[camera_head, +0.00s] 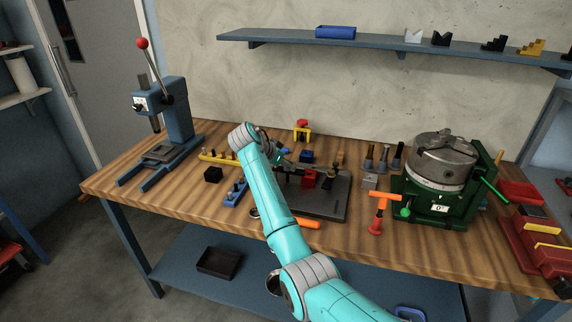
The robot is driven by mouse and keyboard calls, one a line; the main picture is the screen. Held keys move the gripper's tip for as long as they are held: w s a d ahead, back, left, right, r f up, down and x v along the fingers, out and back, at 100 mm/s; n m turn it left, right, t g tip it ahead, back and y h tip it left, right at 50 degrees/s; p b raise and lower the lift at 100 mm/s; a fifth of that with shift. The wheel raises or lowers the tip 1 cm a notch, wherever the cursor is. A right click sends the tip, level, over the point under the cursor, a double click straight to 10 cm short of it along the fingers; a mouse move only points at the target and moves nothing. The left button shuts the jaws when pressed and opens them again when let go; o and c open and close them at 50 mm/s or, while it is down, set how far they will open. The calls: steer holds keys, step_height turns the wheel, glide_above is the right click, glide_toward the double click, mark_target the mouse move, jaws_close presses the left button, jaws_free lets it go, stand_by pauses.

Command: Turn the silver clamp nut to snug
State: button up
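A dark fixture plate (334,207) lies on the middle of the bench, partly hidden behind my teal arm. A red block (309,179) sits on the plate, with a dark upright clamp part (328,176) just to its right. I cannot make out the silver clamp nut; it is too small or hidden near these parts. My gripper (284,162) is beyond the arm's wrist, near the plate's back left side and left of the red block. It is small and partly hidden, so its fingers and any contact are unclear.
A blue arbor press (177,110) stands at the left, and a green rotary table with a grey chuck (442,160) at the right. Several small blocks lie around the plate. The bench's front left is clear.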

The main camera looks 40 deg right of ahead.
steer(key=v, duration=0.8)
